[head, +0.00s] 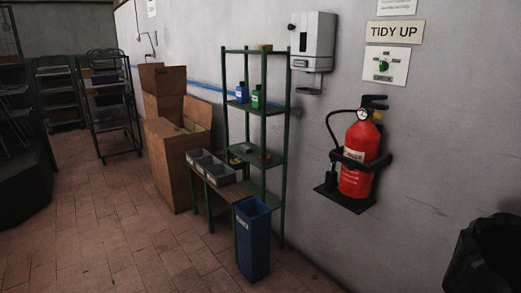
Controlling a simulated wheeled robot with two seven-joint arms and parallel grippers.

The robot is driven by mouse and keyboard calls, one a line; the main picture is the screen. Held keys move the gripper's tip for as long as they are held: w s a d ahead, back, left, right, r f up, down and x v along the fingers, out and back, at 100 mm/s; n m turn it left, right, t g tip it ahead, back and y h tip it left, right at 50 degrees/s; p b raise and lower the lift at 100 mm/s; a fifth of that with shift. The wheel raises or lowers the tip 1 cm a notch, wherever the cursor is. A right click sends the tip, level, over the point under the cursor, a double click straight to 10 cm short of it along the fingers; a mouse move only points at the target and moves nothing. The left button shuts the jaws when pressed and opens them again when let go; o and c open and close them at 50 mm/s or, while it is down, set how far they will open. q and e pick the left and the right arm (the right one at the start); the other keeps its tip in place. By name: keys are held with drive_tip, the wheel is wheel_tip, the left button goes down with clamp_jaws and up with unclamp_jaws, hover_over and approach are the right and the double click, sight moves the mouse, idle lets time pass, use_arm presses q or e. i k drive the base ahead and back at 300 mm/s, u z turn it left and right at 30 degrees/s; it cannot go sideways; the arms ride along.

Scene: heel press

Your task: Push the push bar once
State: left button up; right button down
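A white dispenser box (313,42) is mounted high on the grey wall, right of the middle in the head view. A grey bar-like lever (309,90) sticks out below it; it looks like the push bar. The lever is small in the picture, and its exact shape is hard to make out. Nothing touches the dispenser or the lever. Neither of my grippers shows in the head view.
A green shelf rack (284,165) stands below the dispenser, with a blue bin (252,240) in front. A red fire extinguisher (358,162) hangs to the right. A dark bin-like object (480,262) is at lower right. The tiled floor (110,240) at left is clear.

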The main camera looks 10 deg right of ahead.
sight(297, 63)
drive_tip(key=z, duration=0.25)
drive_tip(key=i, duration=2.5)
drive_tip(key=z, duration=0.1)
